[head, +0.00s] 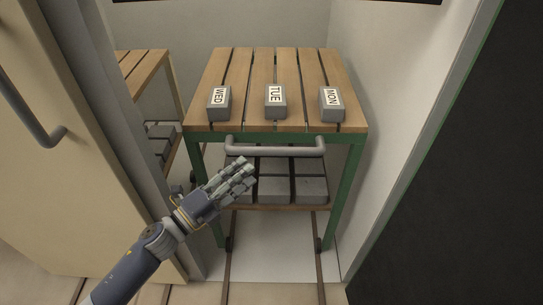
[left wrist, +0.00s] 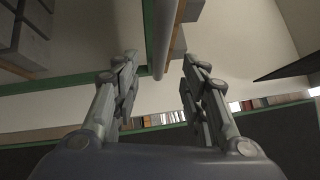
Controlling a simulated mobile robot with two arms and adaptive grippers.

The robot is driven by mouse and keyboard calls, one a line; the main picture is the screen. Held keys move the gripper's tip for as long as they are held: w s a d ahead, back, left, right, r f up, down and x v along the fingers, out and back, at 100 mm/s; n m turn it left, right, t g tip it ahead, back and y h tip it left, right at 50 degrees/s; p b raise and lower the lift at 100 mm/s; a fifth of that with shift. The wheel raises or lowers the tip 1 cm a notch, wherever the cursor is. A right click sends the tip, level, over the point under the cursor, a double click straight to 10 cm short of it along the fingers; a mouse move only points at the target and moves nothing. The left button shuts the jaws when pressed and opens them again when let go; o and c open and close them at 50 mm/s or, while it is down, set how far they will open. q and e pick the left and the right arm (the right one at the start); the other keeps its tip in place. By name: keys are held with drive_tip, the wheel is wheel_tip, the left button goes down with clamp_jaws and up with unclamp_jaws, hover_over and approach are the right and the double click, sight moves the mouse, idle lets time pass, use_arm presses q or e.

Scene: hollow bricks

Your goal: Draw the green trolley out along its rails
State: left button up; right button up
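The green trolley (head: 345,185) has a green frame and a slatted wooden top, and stands in a recess over two floor rails (head: 321,270). A grey bar handle (head: 280,151) runs across its front, just below the top. My left gripper (head: 246,172) is in front of the trolley, by the left part of the handle and slightly below it in the picture. In the left wrist view its fingers (left wrist: 158,75) are apart, with the handle (left wrist: 161,35) ahead in line with the gap. I cannot tell whether they touch it. My right gripper is not in view.
Three grey blocks marked WED (head: 218,101), TUE (head: 275,97) and MON (head: 331,101) stand on the trolley top. Several grey bricks (head: 275,189) fill its lower shelf. A beige door (head: 70,150) with a handle is at left, a dark panel (head: 470,180) at right.

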sight(271, 151)
use_arm(q)
drive_tip(key=x, duration=1)
drive_tip(key=shift+w+d+r, duration=0.1)
drive_tip(key=shift+w+d, duration=0.05)
drive_tip(key=shift+w, duration=0.1)
clamp_jaws()
